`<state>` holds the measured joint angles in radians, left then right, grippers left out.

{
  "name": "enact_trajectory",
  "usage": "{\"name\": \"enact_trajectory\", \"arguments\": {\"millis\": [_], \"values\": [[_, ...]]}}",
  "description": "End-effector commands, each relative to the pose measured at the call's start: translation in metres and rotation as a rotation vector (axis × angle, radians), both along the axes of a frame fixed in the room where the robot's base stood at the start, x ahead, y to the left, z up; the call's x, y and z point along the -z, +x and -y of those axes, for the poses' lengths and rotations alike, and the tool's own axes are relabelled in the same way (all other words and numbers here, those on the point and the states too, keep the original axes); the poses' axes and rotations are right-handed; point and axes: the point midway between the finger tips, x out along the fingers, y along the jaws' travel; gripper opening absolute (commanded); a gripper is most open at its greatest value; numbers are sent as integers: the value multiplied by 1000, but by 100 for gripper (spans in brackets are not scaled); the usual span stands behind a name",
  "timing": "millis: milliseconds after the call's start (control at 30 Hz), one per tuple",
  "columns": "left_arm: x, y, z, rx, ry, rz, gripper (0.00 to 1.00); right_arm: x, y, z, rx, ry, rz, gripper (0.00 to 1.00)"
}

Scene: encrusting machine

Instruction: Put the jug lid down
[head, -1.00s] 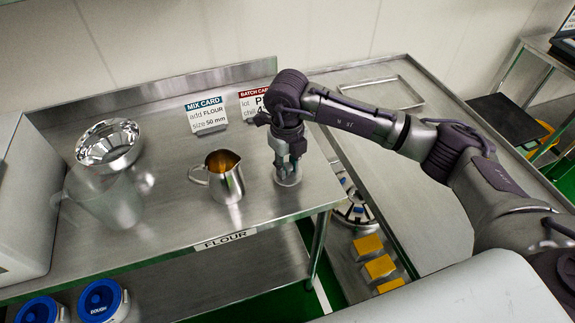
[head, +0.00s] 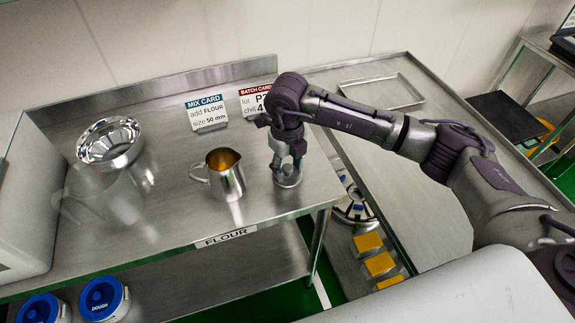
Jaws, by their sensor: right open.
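The jug lid (head: 287,181) is a small round metal disc that lies on the steel table near its right end. My right gripper (head: 287,166) points down just above the lid and is open; its fingers hide part of the lid. Whether the fingertips touch the lid, I cannot tell. The metal jug (head: 228,183) stands upright and uncovered to the left of the lid, with orange-brown contents showing in its mouth. My left gripper is not in view.
A clear pitcher (head: 105,200) and a shiny metal bowl (head: 110,143) stand on the table's (head: 175,225) left part. A mix card (head: 207,112) and a batch card (head: 258,98) stand behind. Blue-lidded tubs (head: 101,298) are below. The table's front middle is clear.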

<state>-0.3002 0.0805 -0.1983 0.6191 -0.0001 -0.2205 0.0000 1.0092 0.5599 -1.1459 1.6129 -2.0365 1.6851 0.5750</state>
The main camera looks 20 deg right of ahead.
Motion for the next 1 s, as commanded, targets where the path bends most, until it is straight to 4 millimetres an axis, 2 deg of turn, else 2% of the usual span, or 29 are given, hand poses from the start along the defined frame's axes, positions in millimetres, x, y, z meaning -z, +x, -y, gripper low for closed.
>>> {"name": "enact_trajectory", "arguments": {"millis": [500,700,1000], "values": [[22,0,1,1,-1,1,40,-99,1,-1,-2,2,7,51],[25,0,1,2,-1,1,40,-117,1,-1,-1,1,2,51],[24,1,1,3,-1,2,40,-119,1,0,0,1,2,51]]}}
